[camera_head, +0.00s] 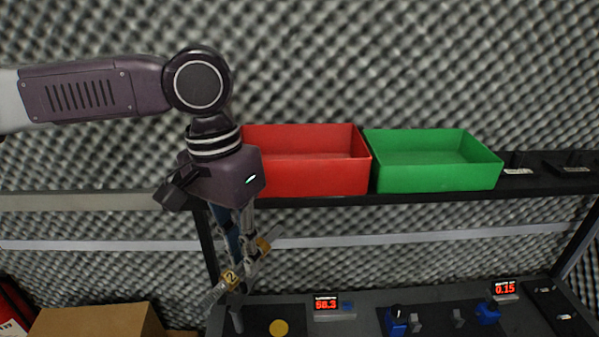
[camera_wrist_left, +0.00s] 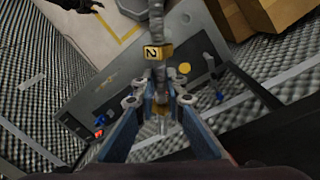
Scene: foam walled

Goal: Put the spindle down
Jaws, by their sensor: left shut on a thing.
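The spindle is a grey metal rod with brass-coloured bands, one marked "2" (camera_head: 231,279). It slants from lower left to upper right in the head view, held in the air above the left end of the dark bench (camera_head: 370,299). My left gripper (camera_head: 246,265) points down and is shut on the spindle near its middle. In the left wrist view the spindle (camera_wrist_left: 155,25) extends away from between the fingertips (camera_wrist_left: 160,103), and its numbered band shows. The fingers hide part of the rod. My right gripper is in neither view.
A red bin (camera_head: 310,181) and a green bin (camera_head: 437,179) stand on the shelf above the bench. The bench carries red displays (camera_head: 325,303), a yellow disc (camera_head: 279,327) and blue fixtures (camera_head: 396,322). A cardboard box (camera_head: 95,322) sits at lower left.

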